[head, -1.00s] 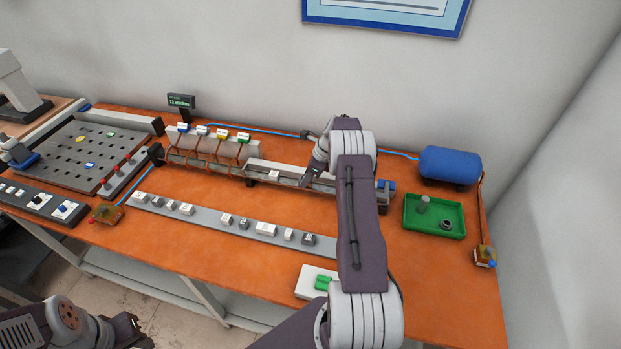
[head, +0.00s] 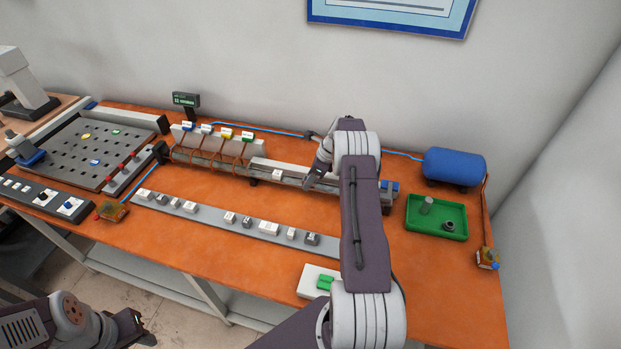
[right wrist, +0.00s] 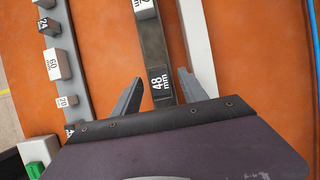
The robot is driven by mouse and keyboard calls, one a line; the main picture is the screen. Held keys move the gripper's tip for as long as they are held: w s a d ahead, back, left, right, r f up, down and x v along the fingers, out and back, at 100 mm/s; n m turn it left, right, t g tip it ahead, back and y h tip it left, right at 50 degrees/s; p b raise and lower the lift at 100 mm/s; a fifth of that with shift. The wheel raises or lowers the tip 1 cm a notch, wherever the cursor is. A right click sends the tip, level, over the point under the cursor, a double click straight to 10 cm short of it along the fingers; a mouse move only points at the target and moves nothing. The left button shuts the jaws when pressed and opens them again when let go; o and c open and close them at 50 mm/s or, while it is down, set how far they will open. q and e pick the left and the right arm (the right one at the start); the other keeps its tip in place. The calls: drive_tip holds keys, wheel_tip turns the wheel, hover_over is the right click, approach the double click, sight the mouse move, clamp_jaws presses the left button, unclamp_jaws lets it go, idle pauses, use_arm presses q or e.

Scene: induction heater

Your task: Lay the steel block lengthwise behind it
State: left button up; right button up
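A dark steel block marked 48 mm (right wrist: 160,82) lies along the narrow rail in the right wrist view. A white block (right wrist: 144,8) sits farther along the same rail; it also shows in the head view (head: 277,175). My right gripper (right wrist: 153,92) is open, its fingers on either side of the dark block with gaps visible. In the head view my right gripper (head: 317,178) is low over the rail (head: 228,166), and its wrist hides the dark block. My left gripper (head: 142,330) is at the lower left, away from the bench; its fingers are not clear.
A grey strip (head: 207,215) with several marked blocks lies in front of the rail. Coils and coloured tags stand over the rail's left part. A green tray (head: 417,228) and blue tank (head: 453,167) are at right. Orange bench is clear between strip and rail.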

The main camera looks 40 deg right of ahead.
drive_tip(key=b+v, duration=0.1)
drive_tip(key=v, duration=0.8)
idle(0.3)
